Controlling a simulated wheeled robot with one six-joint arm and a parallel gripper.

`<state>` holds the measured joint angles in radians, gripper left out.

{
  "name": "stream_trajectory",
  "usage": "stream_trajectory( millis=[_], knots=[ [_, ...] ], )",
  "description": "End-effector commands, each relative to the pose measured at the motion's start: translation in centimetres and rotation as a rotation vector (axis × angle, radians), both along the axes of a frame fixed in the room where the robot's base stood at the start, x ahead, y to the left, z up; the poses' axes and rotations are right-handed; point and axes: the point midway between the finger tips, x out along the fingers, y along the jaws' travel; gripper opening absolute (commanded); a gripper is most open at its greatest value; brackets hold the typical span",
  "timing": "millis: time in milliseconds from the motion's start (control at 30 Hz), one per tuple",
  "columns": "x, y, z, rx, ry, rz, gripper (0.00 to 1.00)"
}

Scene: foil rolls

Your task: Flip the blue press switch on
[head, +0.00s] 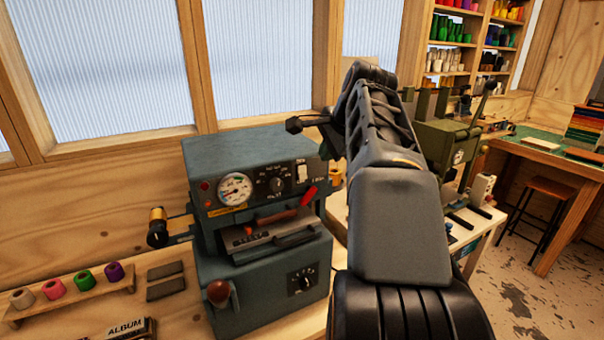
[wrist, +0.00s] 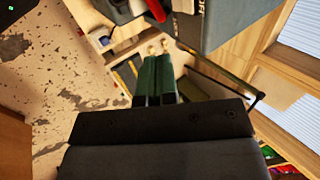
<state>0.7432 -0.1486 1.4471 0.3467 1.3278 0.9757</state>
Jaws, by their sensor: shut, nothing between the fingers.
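The blue press (head: 262,262) is a blue-grey machine on the wooden bench, left of my arm in the head view. Its front panel has a round gauge, a dial, a red lever (head: 308,194) and a small white switch (head: 303,172) at the upper right. I cannot tell which way the switch is set. In the wrist view part of the press (wrist: 205,30) shows at the top, with a red piece beside it. My gripper (wrist: 157,58) has its two green fingers together and empty, apart from the press.
A green machine (head: 445,135) stands right of my arm. A dark bar with a knob (head: 293,124) is above the press's right side. Coloured foil rolls (head: 84,281) sit on a wooden rack at the lower left. A stool (head: 545,205) stands at the right, beside open floor.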

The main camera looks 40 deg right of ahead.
Motion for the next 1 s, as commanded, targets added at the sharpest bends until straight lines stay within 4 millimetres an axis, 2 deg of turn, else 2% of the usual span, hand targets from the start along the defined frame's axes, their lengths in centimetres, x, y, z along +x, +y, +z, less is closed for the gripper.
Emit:
stream_trajectory(
  millis=[367,567,900,1000],
  knots=[
    [0.3,0.1,-0.4,-0.001,0.001,0.004,0.00],
    [1.9,-0.1,-2.7,0.002,0.003,0.007,0.00],
    [5.6,-0.5,-7.8,0.001,0.004,0.008,0.00],
    [6.8,-0.7,-8.5,-0.001,0.002,0.008,0.00]
  ],
)
